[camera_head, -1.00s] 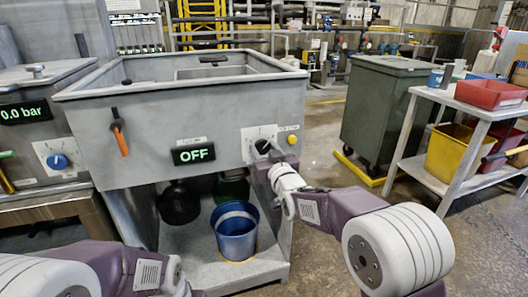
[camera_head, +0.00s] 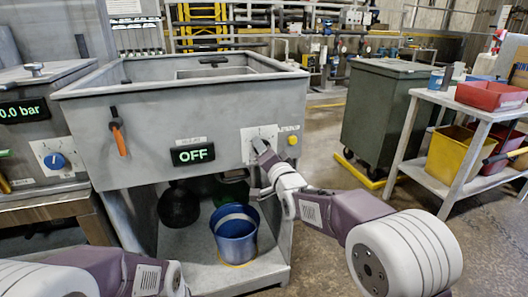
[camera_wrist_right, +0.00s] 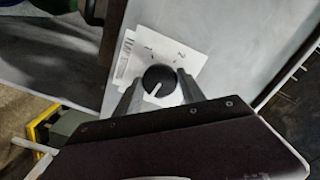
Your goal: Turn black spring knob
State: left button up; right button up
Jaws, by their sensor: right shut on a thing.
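The black spring knob (camera_wrist_right: 158,79) sits on a white dial plate (camera_wrist_right: 133,58) in the right wrist view. Its white pointer line slants toward the lower left of that picture. My right gripper (camera_wrist_right: 157,84) has one finger on each side of the knob and is shut on it.
A yellow button (camera_head: 292,140) is right of the dial plate. An orange-handled lever (camera_head: 118,138) hangs on the front's left side. A blue bucket (camera_head: 236,240) stands on the shelf below. A green bin (camera_head: 385,115) and a cart (camera_head: 432,170) stand to the right.

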jog(key=shift+f+m+b, duration=0.1)
jog(key=shift+m+b, duration=0.25)
jog(key=shift+m, duration=3.15)
jog(key=o, duration=1.3)
jog(key=shift+o, duration=0.2)
jog(key=shift+s, duration=0.1)
jog(key=p+v, duration=0.1)
jog(key=v, duration=0.8)
jog(key=shift+p, duration=0.4)
